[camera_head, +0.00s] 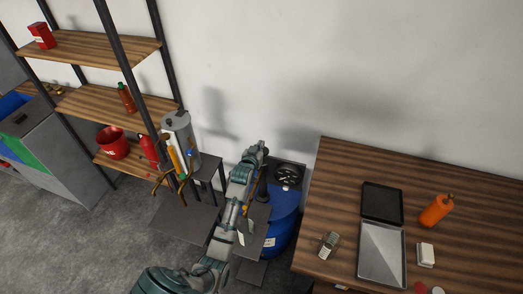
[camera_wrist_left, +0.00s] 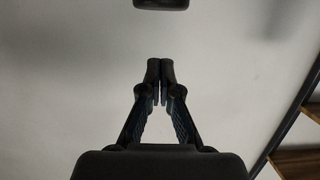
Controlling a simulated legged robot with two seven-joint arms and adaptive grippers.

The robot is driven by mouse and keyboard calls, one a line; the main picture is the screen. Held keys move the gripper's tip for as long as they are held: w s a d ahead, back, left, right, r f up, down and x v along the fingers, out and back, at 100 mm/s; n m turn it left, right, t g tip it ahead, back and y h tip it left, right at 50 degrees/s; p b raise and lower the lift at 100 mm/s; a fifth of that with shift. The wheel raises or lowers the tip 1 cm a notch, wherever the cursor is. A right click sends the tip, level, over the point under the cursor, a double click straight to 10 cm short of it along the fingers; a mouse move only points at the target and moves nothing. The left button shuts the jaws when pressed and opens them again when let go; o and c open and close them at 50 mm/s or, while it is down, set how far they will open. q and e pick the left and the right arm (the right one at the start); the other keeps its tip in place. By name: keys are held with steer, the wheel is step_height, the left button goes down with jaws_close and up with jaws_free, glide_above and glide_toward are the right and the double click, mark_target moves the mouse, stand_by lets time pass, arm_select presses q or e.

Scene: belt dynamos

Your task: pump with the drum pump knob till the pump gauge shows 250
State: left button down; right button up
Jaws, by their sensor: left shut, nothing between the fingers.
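The blue drum (camera_head: 281,232) stands on the floor between a small dark table and the wooden table. The pump gauge (camera_head: 288,175), a round black dial, sits at the drum's top; its reading is too small to tell. My left arm crosses in front of the drum's left side and hides part of the pump. My left gripper (camera_head: 262,147) is above and left of the gauge, shut and empty. In the left wrist view its fingertips (camera_wrist_left: 160,70) meet before the bare wall. A dark rounded piece (camera_wrist_left: 161,3) shows at the top edge there; I cannot tell whether it is the knob.
The wooden table (camera_head: 335,200) at right holds a black tray (camera_head: 382,203), a metal tray (camera_head: 382,255), an orange bottle (camera_head: 436,210) and a handheld device (camera_head: 328,245). A grey cylinder (camera_head: 178,130) stands left of my arm, beside a shelf rack (camera_head: 100,103).

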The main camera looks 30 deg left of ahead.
arm_select(q)
steer(key=shift+x, duration=1.05)
step_height(320, 180, down, 3)
steer(key=shift+s+r, duration=0.1)
steer(key=shift+r, duration=0.05)
steer(key=shift+s+f, duration=0.1)
steer(key=shift+f, duration=0.55)
steer(key=shift+f, duration=0.1)
step_height(320, 180, down, 4)
steer(key=shift+d+f+b, duration=0.1)
steer(key=shift+b, duration=0.8)
steer(key=shift+s, duration=0.1)
